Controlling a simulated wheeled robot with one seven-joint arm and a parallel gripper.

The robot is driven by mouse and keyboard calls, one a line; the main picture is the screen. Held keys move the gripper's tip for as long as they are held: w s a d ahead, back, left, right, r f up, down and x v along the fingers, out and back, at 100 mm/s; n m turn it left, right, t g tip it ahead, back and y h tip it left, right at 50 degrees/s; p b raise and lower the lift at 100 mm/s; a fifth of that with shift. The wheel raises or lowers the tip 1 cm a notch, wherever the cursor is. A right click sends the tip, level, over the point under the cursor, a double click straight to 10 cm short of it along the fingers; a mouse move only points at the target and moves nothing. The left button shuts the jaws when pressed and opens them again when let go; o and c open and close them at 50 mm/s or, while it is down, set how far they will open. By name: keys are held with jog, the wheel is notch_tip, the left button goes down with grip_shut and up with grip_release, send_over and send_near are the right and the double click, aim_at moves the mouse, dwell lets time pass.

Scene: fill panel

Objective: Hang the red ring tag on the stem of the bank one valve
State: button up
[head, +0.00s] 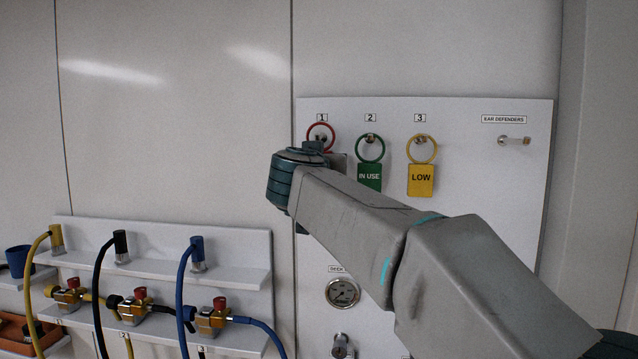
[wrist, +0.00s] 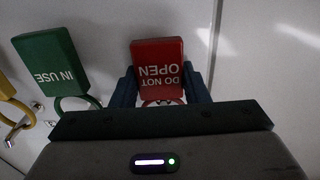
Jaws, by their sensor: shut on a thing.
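The red ring tag (head: 332,128) is at hook 1 on the white panel; its ring shows in the head view with the hook inside it, while its plate is hidden behind my arm. In the wrist view the red plate (wrist: 157,54) reads "DO NOT OPEN" upside down. My gripper (wrist: 160,88) is shut on the red tag, its blue fingers on both sides; in the head view the gripper (head: 314,147) is mostly hidden by my wrist. The leftmost brass valve (head: 68,296), beside the valves marked 2 and 3, sits on the lower left shelf unit.
A green "IN USE" tag (head: 369,177) and a yellow "LOW" tag (head: 420,180) hang close to the right. Yellow, black and blue hoses (head: 183,300) run in front of the valves. A gauge (head: 342,292) is below my arm. The wall above the shelves is clear.

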jog(key=shift+f, duration=0.7)
jog(key=shift+f, duration=0.25)
jog(key=o, duration=1)
jog(key=shift+f, duration=0.1)
jog(key=shift+f+b, duration=0.1)
jog(key=shift+b, duration=1)
jog(key=s, duration=0.4)
jog(key=s+a, duration=0.1)
jog(key=s, duration=0.4)
jog(key=s+a+b, duration=0.1)
jog(key=s, duration=0.3)
jog(key=shift+s+a, duration=0.15)
jog(key=shift+s, duration=0.15)
